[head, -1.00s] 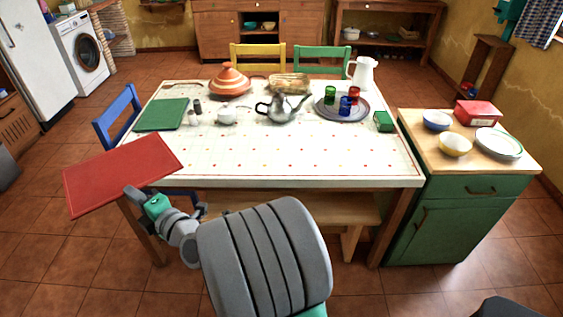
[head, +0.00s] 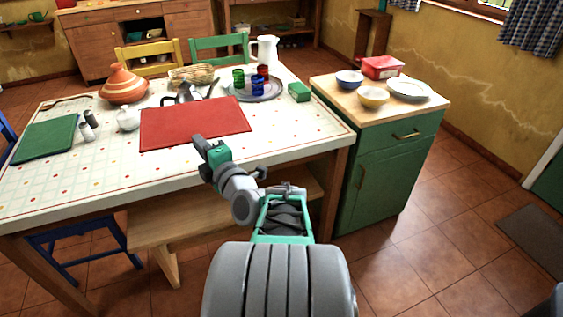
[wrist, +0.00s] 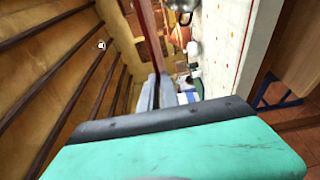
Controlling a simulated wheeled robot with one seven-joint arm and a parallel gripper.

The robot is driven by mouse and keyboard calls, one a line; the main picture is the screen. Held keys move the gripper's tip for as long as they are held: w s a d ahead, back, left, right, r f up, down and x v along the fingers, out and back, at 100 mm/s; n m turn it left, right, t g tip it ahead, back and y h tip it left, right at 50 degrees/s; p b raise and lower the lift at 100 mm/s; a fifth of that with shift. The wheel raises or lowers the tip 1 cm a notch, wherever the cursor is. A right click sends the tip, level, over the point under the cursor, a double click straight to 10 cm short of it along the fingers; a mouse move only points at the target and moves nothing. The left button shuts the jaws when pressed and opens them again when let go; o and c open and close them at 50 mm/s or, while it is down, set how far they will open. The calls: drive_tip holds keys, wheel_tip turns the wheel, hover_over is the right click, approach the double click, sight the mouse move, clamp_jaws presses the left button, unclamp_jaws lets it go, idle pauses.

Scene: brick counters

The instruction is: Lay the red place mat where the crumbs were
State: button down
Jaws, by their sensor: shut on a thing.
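The red place mat (head: 195,122) is a flat rectangle over the front middle of the white tiled table (head: 75,168). My gripper (head: 206,146) is shut on the mat's near edge. In the wrist view the mat (wrist: 150,35) is a thin edge-on strip between the fingers, with a gap between it and the table top (wrist: 225,35), so it appears held above the surface. The mat hides the tabletop behind it in the head view. I see no crumbs on the visible tiles.
A white sugar bowl (head: 128,119) and shakers (head: 87,126) stand left of the mat, by a green mat (head: 45,139). A metal teapot (head: 184,93) and a tray (head: 257,92) with coloured glasses stand behind. A bench (head: 190,222) is below the table's near edge.

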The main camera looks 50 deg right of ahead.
drive_tip(key=s+d+f+m+g+h+b, duration=0.25)
drive_tip(key=s+d+f+h+b, duration=0.3)
drive_tip(key=s+d+b, duration=0.75)
drive_tip(key=w+d+f+b, duration=0.4)
drive_tip(key=w+d+f, duration=0.2)
drive_tip(key=d+f, duration=0.6)
drive_tip(key=shift+w+d+f+b, duration=0.2)
drive_tip(key=shift+f+b, duration=0.2)
drive_tip(key=shift+f, duration=0.15)
drive_tip(key=shift+y, duration=0.25)
drive_tip(key=shift+f+b, duration=0.2)
drive_tip(key=shift+b, duration=0.15)
drive_tip(key=c, duration=1.6)
unclamp_jaws()
